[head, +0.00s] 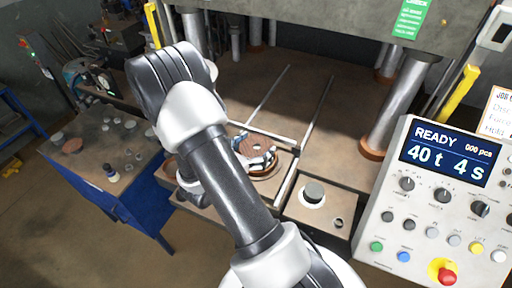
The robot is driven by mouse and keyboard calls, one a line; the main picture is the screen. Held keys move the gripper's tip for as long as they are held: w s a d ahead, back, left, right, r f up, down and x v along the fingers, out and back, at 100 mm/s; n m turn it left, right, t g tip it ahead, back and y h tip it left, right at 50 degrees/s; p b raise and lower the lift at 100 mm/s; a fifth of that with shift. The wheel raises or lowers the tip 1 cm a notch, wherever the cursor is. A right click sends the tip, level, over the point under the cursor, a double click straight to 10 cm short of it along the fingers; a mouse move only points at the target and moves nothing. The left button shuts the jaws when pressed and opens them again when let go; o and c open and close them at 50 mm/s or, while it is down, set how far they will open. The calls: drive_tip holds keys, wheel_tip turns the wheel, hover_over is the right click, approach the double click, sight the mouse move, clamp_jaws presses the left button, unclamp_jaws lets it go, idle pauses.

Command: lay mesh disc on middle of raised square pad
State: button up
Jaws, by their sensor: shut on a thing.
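My gripper (268,160) is partly hidden behind my own arm, over the front of the press bed. It is shut on a thin round piece, which I take to be the mesh disc; its outline is mostly covered. A reddish-brown disc with radial flaps and a centre hole (257,146) shows right at the gripper. A round copper-brown rim (265,174) lies below the gripper. I cannot tell whether the held piece touches what is under it. I cannot make out the raised square pad with certainty.
Two rails (316,112) run back across the press bed (290,95) between thick columns (396,105). The control panel (440,195) reads READY. A side table (92,150) at left holds several small parts.

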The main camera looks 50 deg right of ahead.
drive_tip(key=shift+f+b, duration=0.65)
drive_tip(key=shift+f, duration=0.05)
drive_tip(key=shift+c, duration=0.2)
idle(0.8)
drive_tip(key=o, duration=0.8)
drive_tip(key=shift+a, duration=0.1)
drive_tip(key=v, duration=1.2)
